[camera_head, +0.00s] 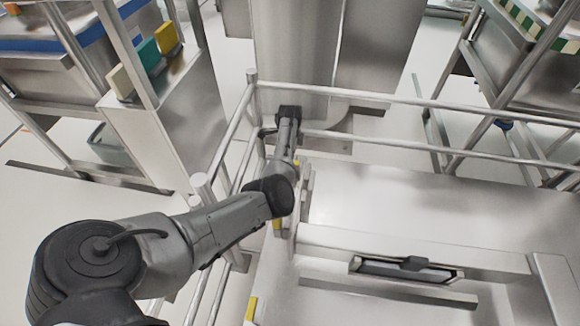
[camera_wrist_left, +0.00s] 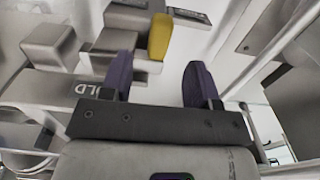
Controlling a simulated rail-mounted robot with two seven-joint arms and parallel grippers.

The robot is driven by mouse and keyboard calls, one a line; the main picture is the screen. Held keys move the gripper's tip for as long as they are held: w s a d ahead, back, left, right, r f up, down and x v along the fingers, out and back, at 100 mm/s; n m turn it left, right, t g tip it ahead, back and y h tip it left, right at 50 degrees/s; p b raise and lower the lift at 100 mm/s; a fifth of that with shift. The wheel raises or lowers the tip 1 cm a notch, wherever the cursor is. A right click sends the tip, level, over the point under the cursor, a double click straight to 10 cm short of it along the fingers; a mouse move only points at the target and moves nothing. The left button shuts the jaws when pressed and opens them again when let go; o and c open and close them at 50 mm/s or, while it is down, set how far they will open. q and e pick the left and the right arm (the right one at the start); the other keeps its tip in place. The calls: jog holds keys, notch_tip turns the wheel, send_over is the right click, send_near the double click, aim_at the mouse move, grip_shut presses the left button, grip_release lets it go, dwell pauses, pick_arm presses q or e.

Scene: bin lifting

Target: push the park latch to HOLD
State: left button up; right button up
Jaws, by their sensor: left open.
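In the left wrist view a yellow, rounded piece (camera_wrist_left: 159,36), which looks like the park latch's handle, stands by grey metal blocks. A grey plate with the partly hidden letters "LD" (camera_wrist_left: 82,89) is at the left, and another lettered plate (camera_wrist_left: 190,15) is at the top. My left gripper (camera_wrist_left: 160,64) is open, its two purple fingers apart. The yellow piece shows beyond the gap between them, and nothing is held. Whether a finger touches it I cannot tell. In the head view my left arm reaches to the rail corner; its fingers are hard to make out. My right gripper is not in view.
Metal rails (camera_head: 420,103) run around the arm's far end. A steel surface with a dark-handled recess (camera_head: 408,268) lies at the lower right. A shelf with coloured items (camera_head: 148,52) stands at the left. Pale open floor (camera_head: 70,150) shows at the left.

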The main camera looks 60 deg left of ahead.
pick_arm(q)
notch_tip(320, 180, down, 7)
jog(key=b, duration=0.3)
jog(key=shift+b, duration=0.3)
grip_shut()
dwell(0.3)
